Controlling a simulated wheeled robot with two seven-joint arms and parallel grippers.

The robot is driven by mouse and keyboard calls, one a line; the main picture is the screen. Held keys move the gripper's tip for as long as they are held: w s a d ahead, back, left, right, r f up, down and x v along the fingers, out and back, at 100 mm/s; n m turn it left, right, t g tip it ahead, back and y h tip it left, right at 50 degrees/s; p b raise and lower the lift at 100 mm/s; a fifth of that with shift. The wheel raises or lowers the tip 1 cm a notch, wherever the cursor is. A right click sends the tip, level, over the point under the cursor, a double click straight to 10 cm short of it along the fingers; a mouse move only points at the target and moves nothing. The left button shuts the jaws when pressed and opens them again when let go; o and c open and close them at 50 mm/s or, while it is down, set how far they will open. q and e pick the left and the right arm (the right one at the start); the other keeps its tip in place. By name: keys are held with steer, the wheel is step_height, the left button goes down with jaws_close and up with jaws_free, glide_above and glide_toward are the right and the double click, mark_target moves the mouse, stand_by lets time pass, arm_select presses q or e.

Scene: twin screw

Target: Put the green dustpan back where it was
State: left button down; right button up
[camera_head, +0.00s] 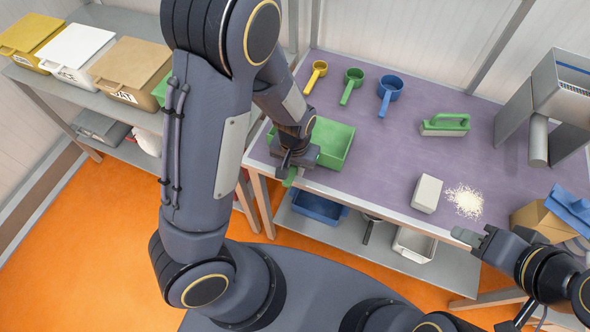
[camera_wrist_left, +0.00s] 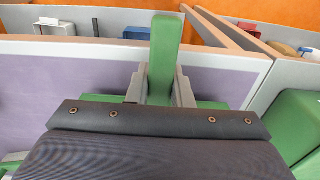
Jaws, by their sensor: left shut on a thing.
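The green dustpan (camera_head: 333,140) is at the left front of the purple table top, with its tray facing up. My left gripper (camera_head: 291,160) is shut on its handle, which sticks out near the table's front edge. In the left wrist view the green handle (camera_wrist_left: 165,50) stands between the two fingers. The arm hides part of the dustpan, and I cannot tell whether it rests on the table or is slightly above. My right gripper (camera_head: 470,237) is by the front right edge, apart from the dustpan; its jaw opening is unclear.
Yellow (camera_head: 316,74), green (camera_head: 351,84) and blue scoops (camera_head: 388,92) lie at the back. A green-handled brush (camera_head: 445,125), a pale block (camera_head: 427,194) and a pile of grains (camera_head: 465,200) are right. A grey stand (camera_head: 545,110) is far right. The table's middle is clear.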

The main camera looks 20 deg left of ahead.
arm_select(q)
steer(key=shift+f, duration=1.1)
steer(key=shift+f, duration=0.15)
steer(key=c, duration=1.3)
jaws_free()
